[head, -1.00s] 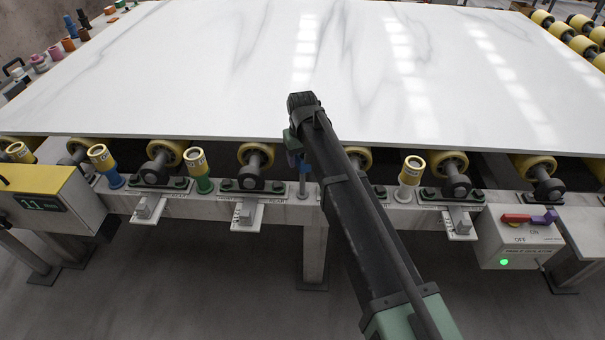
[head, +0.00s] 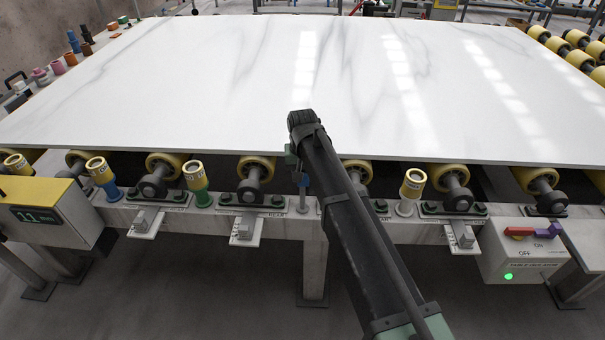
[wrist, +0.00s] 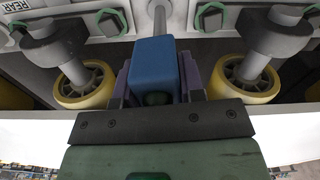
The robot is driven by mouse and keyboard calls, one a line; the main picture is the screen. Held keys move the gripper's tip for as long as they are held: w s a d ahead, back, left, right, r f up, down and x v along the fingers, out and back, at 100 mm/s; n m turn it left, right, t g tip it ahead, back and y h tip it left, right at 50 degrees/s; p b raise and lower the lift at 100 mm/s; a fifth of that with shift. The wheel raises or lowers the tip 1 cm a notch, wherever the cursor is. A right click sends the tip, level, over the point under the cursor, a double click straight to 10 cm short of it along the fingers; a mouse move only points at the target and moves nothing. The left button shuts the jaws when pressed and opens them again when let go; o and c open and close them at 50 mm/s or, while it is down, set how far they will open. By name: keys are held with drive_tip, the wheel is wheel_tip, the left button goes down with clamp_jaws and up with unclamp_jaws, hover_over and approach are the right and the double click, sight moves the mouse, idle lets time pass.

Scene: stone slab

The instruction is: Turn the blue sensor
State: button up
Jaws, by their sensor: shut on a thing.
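The blue sensor (wrist: 153,65) is a blue block on a grey post, in the middle of the wrist view. My gripper (wrist: 155,80) is shut on it, with one finger against each side. In the head view a small part of the blue sensor (head: 304,180) shows on its post at the table's front rail, just below the slab edge. My arm hides most of the gripper there. I cannot tell how far the sensor is turned.
A white marble slab (head: 230,90) lies on yellow rollers close above the rail. A green-based post (head: 197,182) and a grey-based post (head: 411,190) stand on either side. A control box (head: 522,258) with a green light is at the right.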

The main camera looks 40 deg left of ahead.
drive_tip(key=shift+m, duration=0.8)
drive_tip(key=o, duration=0.9)
drive_tip(key=shift+o, duration=0.2)
wheel_tip(320, 180, up, 11)
drive_tip(key=p, duration=1.1)
drive_tip(key=shift+r, duration=0.1)
drive_tip(key=shift+f, duration=0.2)
